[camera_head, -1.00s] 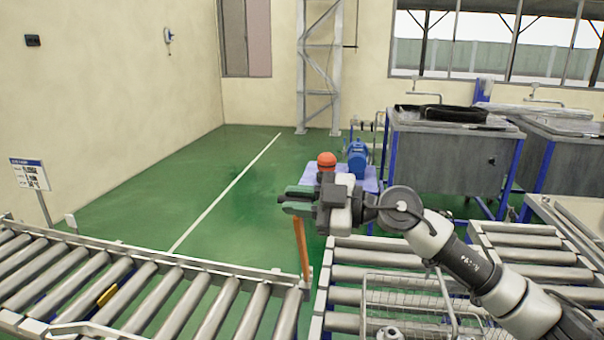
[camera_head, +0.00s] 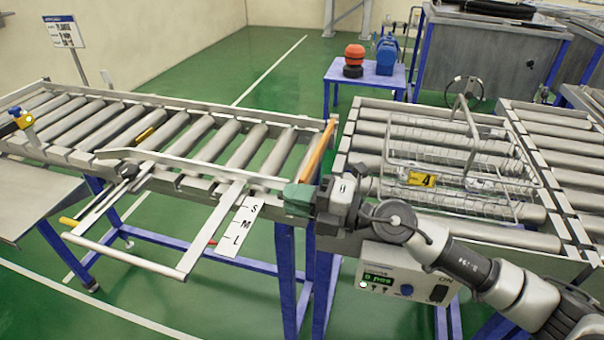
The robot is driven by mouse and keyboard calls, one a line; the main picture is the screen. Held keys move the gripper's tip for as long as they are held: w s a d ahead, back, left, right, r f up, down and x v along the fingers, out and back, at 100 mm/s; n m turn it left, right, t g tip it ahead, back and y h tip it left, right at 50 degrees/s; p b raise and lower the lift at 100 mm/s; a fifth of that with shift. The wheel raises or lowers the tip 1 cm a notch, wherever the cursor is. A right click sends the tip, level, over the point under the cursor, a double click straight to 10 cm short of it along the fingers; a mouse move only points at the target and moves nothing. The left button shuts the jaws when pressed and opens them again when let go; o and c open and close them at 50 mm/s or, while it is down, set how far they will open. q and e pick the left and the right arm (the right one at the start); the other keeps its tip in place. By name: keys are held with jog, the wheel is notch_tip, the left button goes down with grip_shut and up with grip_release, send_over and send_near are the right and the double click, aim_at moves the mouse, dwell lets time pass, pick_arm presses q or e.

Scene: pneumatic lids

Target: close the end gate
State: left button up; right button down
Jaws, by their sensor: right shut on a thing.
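The end gate is an orange bar (camera_head: 317,152) at the right end of the left roller conveyor (camera_head: 205,140). It slants from the conveyor's far corner across the roller end toward the near side. My right gripper (camera_head: 298,198), with green fingers, is shut on the bar's near end, by the conveyor's near right corner. The fingers hide that end of the bar, so I cannot tell whether it touches the frame. My left gripper is not in view.
A second roller conveyor (camera_head: 355,130) with a wire basket (camera_head: 455,150) stands just right of a narrow gap. A control box (camera_head: 405,280) hangs below it. A size card marked S, M, L (camera_head: 240,228) and a grey push frame (camera_head: 125,255) are at the front left.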

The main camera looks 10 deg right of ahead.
notch_tip(320, 180, down, 7)
jog(key=n+b, duration=0.2)
jog(key=b, duration=0.2)
jog(key=shift+s+a, duration=0.15)
jog(key=shift+s, duration=0.05)
jog(key=shift+f, duration=0.15)
jog(key=c, duration=1.1)
grip_release()
jog(key=shift+w, duration=0.1)
